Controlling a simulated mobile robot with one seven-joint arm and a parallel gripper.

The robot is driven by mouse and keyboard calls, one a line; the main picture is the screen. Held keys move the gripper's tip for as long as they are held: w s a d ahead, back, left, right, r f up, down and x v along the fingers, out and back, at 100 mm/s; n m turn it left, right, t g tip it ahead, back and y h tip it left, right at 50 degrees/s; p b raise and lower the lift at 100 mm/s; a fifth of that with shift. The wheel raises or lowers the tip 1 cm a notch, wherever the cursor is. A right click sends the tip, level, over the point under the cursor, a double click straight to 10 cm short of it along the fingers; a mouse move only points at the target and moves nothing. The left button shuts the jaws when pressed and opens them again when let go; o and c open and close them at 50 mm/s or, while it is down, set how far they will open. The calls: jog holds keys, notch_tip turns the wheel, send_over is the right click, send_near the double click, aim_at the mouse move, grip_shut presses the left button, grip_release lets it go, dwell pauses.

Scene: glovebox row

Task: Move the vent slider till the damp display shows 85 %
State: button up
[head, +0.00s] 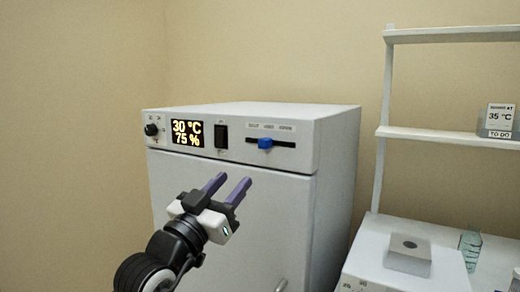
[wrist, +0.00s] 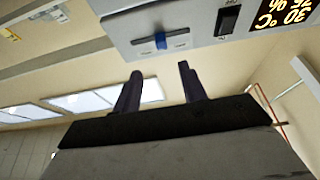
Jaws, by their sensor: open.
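The vent slider is a blue knob (head: 265,143) on a dark horizontal slot in the upper front panel of a white cabinet (head: 225,200). The knob sits left of the slot's middle in the head view. The knob also shows in the wrist view (wrist: 161,41), where the panel appears upside down. The display (head: 187,133) left of it reads 30 °C and 75 %. My gripper (head: 228,185) is open and empty, with two purple fingers pointing up toward the panel. It is below the slider, in front of the cabinet door, apart from the knob.
A black rocker switch (head: 221,136) sits between display and slider. A small black dial (head: 151,130) is at the panel's left end. A white shelf (head: 450,135) on the right holds a 35 °C card (head: 499,118). A white bench unit (head: 405,270) stands below it.

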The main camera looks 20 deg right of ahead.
aim_at(262, 146)
jog(key=p+x, duration=0.4)
jog(key=x, duration=0.9)
jog(key=shift+w+r+p, duration=0.1)
jog(key=shift+r+p, duration=0.1)
jog(key=shift+p, duration=0.2)
grip_shut()
